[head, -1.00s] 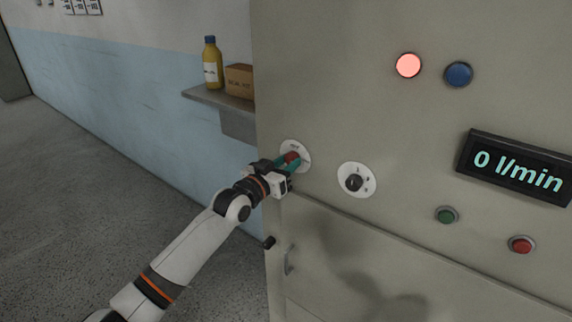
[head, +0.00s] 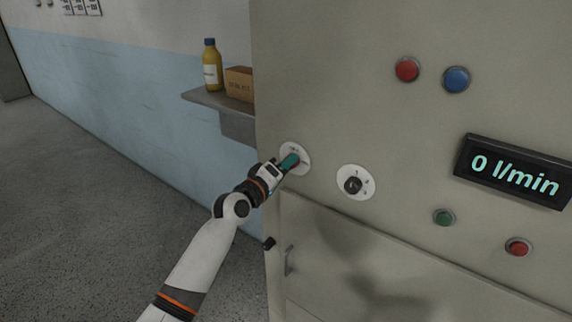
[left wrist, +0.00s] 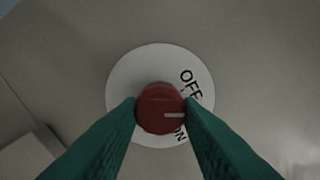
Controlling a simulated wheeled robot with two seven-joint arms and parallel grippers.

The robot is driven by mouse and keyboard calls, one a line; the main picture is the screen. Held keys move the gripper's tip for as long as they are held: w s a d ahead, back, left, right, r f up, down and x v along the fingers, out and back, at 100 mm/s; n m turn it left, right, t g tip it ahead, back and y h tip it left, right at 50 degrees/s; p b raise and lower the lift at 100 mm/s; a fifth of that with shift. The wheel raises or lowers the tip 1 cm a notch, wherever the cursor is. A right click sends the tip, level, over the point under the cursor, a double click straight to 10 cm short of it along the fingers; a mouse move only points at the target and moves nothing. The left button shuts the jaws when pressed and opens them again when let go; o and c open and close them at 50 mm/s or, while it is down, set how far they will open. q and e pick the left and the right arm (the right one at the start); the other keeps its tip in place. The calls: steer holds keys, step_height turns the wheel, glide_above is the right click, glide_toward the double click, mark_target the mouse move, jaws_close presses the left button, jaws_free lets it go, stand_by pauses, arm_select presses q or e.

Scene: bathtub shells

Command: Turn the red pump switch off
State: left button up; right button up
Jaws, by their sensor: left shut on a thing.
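The red pump switch (left wrist: 160,108) is a round red knob on a white disc (left wrist: 125,80) on the cabinet front. The disc bears OFF at upper right and ON at lower right in the left wrist view. A short pale mark on the knob points right, between the two words. My left gripper (head: 290,161) has its green fingers shut on the knob, one on each side; they also show in the left wrist view (left wrist: 160,112). In the head view the fingers hide the knob. My right gripper is not in view.
A black knob (head: 353,185) on a white disc is to the right. Above are an unlit red lamp (head: 407,69) and a blue one (head: 456,79). A display (head: 515,172) reads 0 l/min. A shelf (head: 215,99) holds a bottle (head: 211,66) and a box (head: 239,84).

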arm_select(q)
steer(key=n+p, duration=0.2)
steer(key=n, duration=0.3)
steer(key=shift+n, duration=0.3)
stand_by(0.5)
steer(key=o, duration=1)
steer(key=b+v, duration=0.1)
steer(key=v, duration=1.1)
